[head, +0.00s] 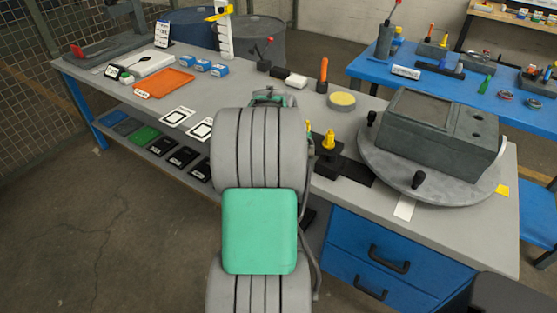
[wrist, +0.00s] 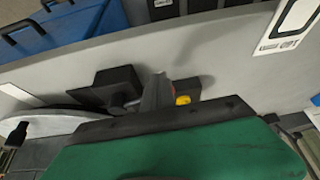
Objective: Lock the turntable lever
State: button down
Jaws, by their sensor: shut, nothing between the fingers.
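The round grey turntable (head: 390,180) sits at the right end of the workbench, bearing a dark grey box. Black knobs stand on its rim. Beside its left edge is a black base (head: 345,170) with a yellow-topped upright piece (head: 328,141), which may be the lever; I cannot tell its locked state. In the wrist view, the turntable edge (wrist: 60,121) is at left, with a black block (wrist: 120,84) and a yellow piece (wrist: 183,99) nearby. My gripper (wrist: 157,80) is shut and empty, appearing close to the block and yellow piece; contact is unclear. My arm hides it in the head view.
A yellow-topped round pad (head: 342,100) and an orange-handled tool (head: 323,73) stand behind the black base. The orange tray (head: 165,83) and blue boxes are farther left. Blue drawers (head: 385,262) are below the bench top. A second blue table (head: 450,85) stands behind.

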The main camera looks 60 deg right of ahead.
jog(key=shift+w+d+m+g, duration=0.25)
jog(key=shift+w+d+m, duration=0.05)
jog(key=shift+d+m, duration=0.3)
jog(key=shift+w+d+m+g, duration=0.25)
jog(key=shift+d+m, duration=0.25)
jog(key=shift+m, duration=0.1)
jog(key=shift+w+d+m, duration=0.2)
jog(key=shift+d+m, duration=0.1)
jog(key=shift+m, duration=0.1)
jog(key=shift+d+r, duration=0.1)
jog(key=shift+r, duration=0.05)
jog(key=a, duration=0.1)
jog(key=a+b, duration=0.1)
jog(key=a, duration=0.1)
jog(key=w+a+b, duration=0.1)
jog(key=shift+a+f, duration=0.25)
jog(key=shift+f, duration=0.1)
jog(key=v, duration=0.9)
jog(key=shift+r, duration=0.2)
jog(key=shift+a, duration=0.1)
